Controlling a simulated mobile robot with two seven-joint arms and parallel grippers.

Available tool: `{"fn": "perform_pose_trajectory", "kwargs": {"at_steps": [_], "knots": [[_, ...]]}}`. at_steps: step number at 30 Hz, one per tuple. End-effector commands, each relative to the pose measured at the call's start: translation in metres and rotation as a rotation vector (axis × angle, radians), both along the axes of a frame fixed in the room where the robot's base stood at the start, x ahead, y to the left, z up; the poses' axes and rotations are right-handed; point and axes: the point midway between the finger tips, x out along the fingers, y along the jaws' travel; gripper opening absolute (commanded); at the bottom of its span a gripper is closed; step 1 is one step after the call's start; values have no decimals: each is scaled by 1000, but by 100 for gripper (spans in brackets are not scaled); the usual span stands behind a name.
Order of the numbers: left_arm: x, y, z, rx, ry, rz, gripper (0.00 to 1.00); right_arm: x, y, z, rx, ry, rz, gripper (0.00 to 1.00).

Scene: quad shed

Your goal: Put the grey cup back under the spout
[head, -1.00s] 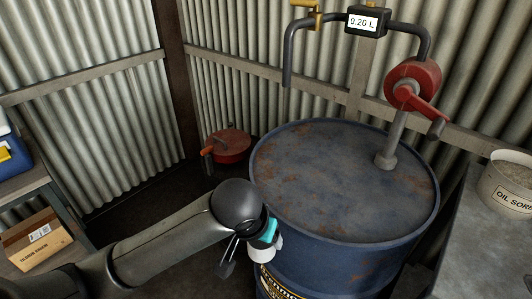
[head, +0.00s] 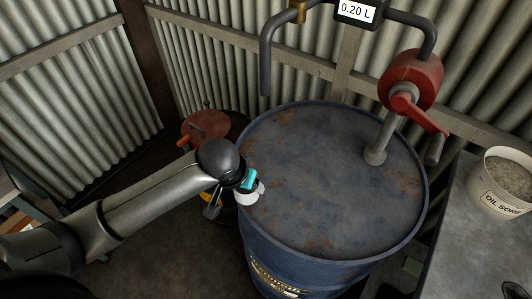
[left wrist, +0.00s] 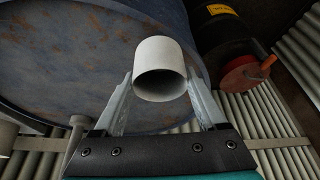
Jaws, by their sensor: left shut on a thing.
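The pale grey cup (left wrist: 160,56) sits between the fingers of my left gripper (left wrist: 160,102) in the left wrist view, its dark opening showing. In the head view the left gripper (head: 249,187) is shut on the cup (head: 246,197), mostly hidden by the gripper, at the left rim of the blue drum (head: 330,180). The spout (head: 265,85) is the down-turned end of the grey pipe above the drum's back left. The cup is in front of and below the spout, apart from it. My right gripper is not in view.
The red crank pump (head: 410,80) stands on the drum's right, with a meter (head: 356,11) reading 0.20 L on its pipe. A bucket (head: 497,185) stands on the right bench. The drum top is bare in the middle.

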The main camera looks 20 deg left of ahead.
Motion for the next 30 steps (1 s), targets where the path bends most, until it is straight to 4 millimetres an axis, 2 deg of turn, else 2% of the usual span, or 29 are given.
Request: {"fn": "perform_pose_trajectory", "kwargs": {"at_steps": [1,6,16,21,25,30], "knots": [[13,-2,1,-2,-5,1,10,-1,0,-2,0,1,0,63],[50,-5,1,-2,-3,1,10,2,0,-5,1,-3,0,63],[110,-10,0,-1,-1,1,10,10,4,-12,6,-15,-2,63],[125,-12,1,-1,-1,-1,10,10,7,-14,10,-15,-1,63],[127,-12,-2,0,1,-1,10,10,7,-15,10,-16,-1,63],[127,-11,-23,1,2,-1,10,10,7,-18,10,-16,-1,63]]}}
